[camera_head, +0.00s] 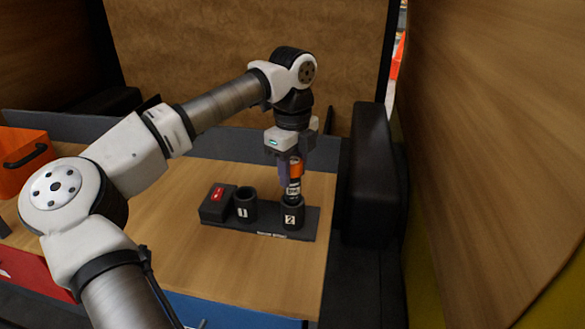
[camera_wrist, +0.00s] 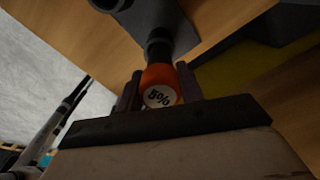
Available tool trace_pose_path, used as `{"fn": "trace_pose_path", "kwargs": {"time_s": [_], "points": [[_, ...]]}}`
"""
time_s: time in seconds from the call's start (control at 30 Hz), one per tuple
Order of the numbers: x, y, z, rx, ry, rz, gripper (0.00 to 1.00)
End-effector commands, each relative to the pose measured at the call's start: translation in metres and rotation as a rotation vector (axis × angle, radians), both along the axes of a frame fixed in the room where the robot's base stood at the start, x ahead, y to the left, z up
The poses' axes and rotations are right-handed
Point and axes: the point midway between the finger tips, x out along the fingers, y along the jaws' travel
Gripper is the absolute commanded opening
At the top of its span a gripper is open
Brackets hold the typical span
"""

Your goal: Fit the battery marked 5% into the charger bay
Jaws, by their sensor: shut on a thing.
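The battery (camera_head: 294,184) has an orange top and a dark lower body. In the wrist view the battery (camera_wrist: 160,86) shows "5%" on its white end cap. My gripper (camera_head: 291,172) is shut on its orange upper part and holds it upright; the wrist view shows the two fingers of my gripper (camera_wrist: 160,88) on either side. The battery's lower end is at the mouth of the charger bay marked 2 (camera_head: 292,217). I cannot tell how deep it sits. The charger base (camera_head: 268,229) is a dark plate on the table.
A second cup marked 1 (camera_head: 244,206) stands left of bay 2. A dark box with a red display (camera_head: 217,201) is at the charger's left end. An orange bin (camera_head: 22,160) is at far left. A black padded block (camera_head: 372,175) stands close on the right. The table (camera_head: 190,265) is clear in front.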

Motion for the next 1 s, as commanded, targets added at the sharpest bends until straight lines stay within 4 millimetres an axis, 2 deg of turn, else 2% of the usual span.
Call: {"fn": "trace_pose_path", "kwargs": {"time_s": [1.0], "points": [[0.000, 0.000, -0.027, -0.001, -0.001, 0.000, 0.11]]}}
